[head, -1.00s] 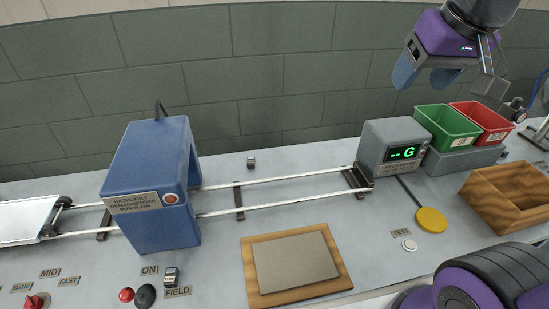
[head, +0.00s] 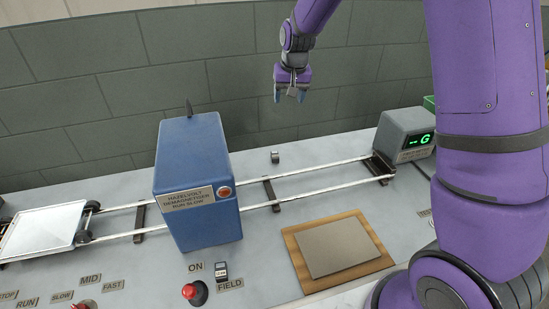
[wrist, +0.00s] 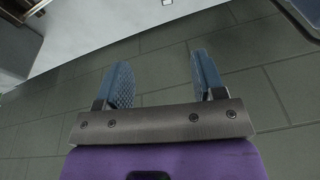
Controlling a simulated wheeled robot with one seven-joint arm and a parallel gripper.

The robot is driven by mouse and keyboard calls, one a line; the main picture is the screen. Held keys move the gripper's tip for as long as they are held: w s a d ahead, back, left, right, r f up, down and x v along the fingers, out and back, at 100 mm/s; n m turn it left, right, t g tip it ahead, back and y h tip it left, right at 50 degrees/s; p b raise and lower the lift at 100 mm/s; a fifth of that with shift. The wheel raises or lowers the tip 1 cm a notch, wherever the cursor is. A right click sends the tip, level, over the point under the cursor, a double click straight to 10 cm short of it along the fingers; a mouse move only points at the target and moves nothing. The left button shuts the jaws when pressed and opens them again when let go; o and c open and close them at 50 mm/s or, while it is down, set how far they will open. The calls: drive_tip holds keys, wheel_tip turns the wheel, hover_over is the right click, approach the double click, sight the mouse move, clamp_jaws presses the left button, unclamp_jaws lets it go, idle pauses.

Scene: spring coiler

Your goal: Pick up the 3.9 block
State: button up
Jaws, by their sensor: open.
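A small dark grey block (head: 275,157) stands on the bench behind the rails, just right of the blue demagnetiser. No number on it is readable, so I cannot tell whether it is the 3.9 block. A small block shape (wrist: 167,2), apparently the same one, shows at the top edge of the wrist view. My gripper (head: 289,97) hangs above and slightly right of it in the head view, against the wall. In the wrist view my gripper (wrist: 161,62) has its two blue fingers apart with nothing between them.
The blue demagnetiser (head: 198,190) straddles the rails (head: 330,168); a pale tray cart (head: 40,232) sits at left. A wooden-framed pad (head: 338,248) lies in front. A grey field meter (head: 405,138) stands right, partly hidden by my arm. Bench around the small block is clear.

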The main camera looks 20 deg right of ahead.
approach(275, 154)
drive_tip(key=f, duration=0.2)
drive_tip(key=f+g, duration=0.1)
drive_tip(key=shift+w+a+f+h, duration=0.1)
drive_tip(key=shift+w+a+h, duration=0.2)
drive_tip(key=shift+w+a, duration=0.1)
drive_tip(key=shift+w+d+f, duration=0.1)
drive_tip(key=shift+w+f, duration=0.05)
drive_tip(key=shift+f, duration=0.9)
drive_tip(key=shift+w+f, duration=0.2)
drive_tip(key=shift+f, duration=0.9)
drive_tip(key=shift+w+d+f, duration=0.1)
drive_tip(key=shift+w+f, duration=0.05)
drive_tip(key=shift+f, duration=0.9)
drive_tip(key=c, duration=1.2)
drive_tip(key=shift+o, duration=0.2)
drive_tip(key=shift+r, duration=0.1)
